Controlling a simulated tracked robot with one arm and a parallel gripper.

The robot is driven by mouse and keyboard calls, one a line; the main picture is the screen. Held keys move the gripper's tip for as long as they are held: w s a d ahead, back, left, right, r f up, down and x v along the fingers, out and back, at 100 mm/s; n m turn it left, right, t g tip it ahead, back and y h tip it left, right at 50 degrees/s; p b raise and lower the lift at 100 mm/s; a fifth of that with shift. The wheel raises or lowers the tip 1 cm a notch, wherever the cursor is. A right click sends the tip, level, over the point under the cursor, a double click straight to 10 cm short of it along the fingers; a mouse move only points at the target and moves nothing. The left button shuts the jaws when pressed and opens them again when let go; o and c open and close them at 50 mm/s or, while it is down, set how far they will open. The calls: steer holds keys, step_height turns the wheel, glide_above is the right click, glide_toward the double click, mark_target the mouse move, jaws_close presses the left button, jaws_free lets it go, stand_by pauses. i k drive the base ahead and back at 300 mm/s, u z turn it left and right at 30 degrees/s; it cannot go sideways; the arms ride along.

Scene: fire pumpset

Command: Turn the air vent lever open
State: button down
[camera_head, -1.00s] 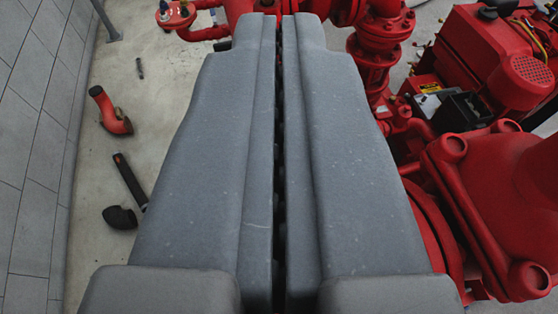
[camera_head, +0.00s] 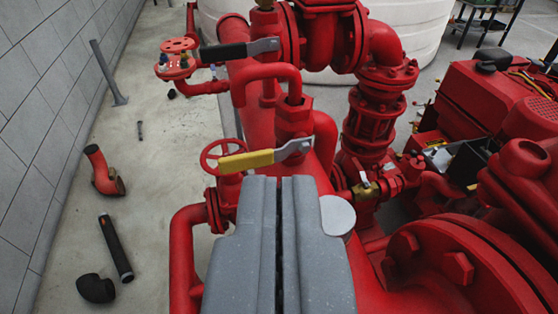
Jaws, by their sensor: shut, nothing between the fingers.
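Two lever handles show on the red pipework in the camera_head view. One lever has a yellow grip (camera_head: 246,160) and a metal end fixed to a red vertical valve body. The other has a black grip (camera_head: 224,51) and sits farther back. Both grips point left. No label shows which is the air vent lever. My gripper (camera_head: 279,179) is shut and empty, its two grey fingers side by side. In the picture its tips lie just below the yellow lever; they do not visibly hold it. The fingers hide the pipe under them.
A red handwheel (camera_head: 222,156) stands left of the yellow lever. A curved red pipe (camera_head: 268,72) rises behind it. A large red flange (camera_head: 440,262) and the red engine (camera_head: 495,110) are at the right. Loose pipe pieces (camera_head: 115,248) lie on the floor at left.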

mark_target(241, 162)
steer(key=k, duration=1)
steer(key=u, duration=0.7)
steer(key=i, duration=0.7)
steer(key=z, duration=0.75)
